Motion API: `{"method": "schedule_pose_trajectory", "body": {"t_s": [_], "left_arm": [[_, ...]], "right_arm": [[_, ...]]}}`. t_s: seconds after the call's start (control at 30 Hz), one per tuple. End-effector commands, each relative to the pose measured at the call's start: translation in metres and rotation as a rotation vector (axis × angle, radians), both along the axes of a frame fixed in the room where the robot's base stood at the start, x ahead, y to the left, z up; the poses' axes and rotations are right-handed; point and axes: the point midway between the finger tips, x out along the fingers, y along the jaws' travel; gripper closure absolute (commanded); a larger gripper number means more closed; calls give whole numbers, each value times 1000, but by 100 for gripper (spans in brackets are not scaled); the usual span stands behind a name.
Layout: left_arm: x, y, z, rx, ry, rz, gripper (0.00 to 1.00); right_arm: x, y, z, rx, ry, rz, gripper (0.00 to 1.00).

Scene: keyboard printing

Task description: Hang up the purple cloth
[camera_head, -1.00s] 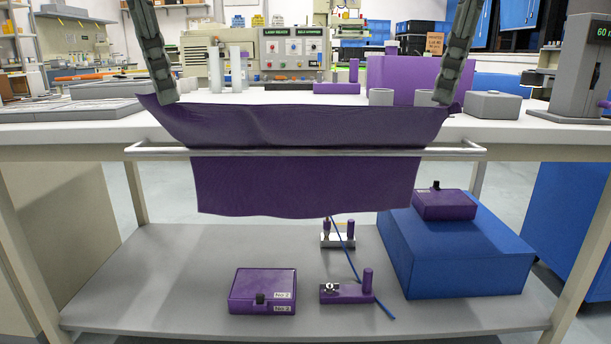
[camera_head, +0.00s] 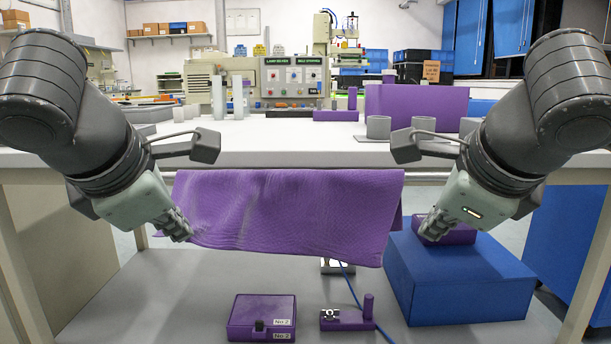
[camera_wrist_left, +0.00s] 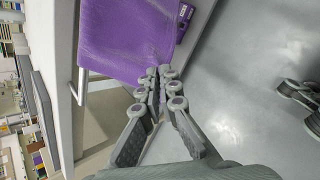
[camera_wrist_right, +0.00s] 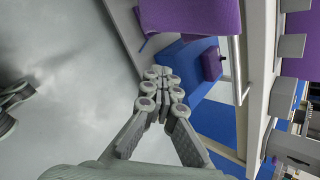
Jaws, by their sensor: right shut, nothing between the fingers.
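The purple cloth (camera_head: 300,215) hangs in front of the table, draped over the rail, which shows as a pale bar in the left wrist view (camera_wrist_left: 81,88) and the right wrist view (camera_wrist_right: 237,75). Its lower edge slants, with the left corner higher than the right. My left gripper (camera_head: 182,232) has its fingers closed together at the cloth's lower left corner; the cloth (camera_wrist_left: 125,40) reaches the fingertips in the left wrist view. My right gripper (camera_head: 428,232) is shut and empty, apart from the cloth's right edge. The cloth hides most of the rail.
Below, a grey shelf (camera_head: 190,275) holds a purple box (camera_head: 262,318), a small purple fixture (camera_head: 345,320) and a blue box (camera_head: 460,280). The white tabletop (camera_head: 260,145) above carries grey cylinders and purple parts. Open floor lies in front.

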Motion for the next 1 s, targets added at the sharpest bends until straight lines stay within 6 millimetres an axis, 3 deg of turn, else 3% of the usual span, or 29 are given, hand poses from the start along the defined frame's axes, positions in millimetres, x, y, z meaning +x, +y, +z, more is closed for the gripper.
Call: {"method": "schedule_pose_trajectory", "body": {"t_s": [0.2,0.5,0.77,0.8,1.0], "left_arm": [[-1,0,-13,-5,-29,4,100],[-1,0,-14,-5,-35,5,100],[-1,0,-14,-5,-33,5,66],[-1,0,-14,-5,-33,5,66],[-1,0,-14,-4,-33,4,66]], "right_arm": [[-1,0,-13,4,-30,-4,100],[-1,0,-14,5,-35,-5,100],[-1,0,-14,5,-33,-5,69],[-1,0,-14,5,-33,-5,66],[-1,0,-14,4,-33,-4,66]]}}
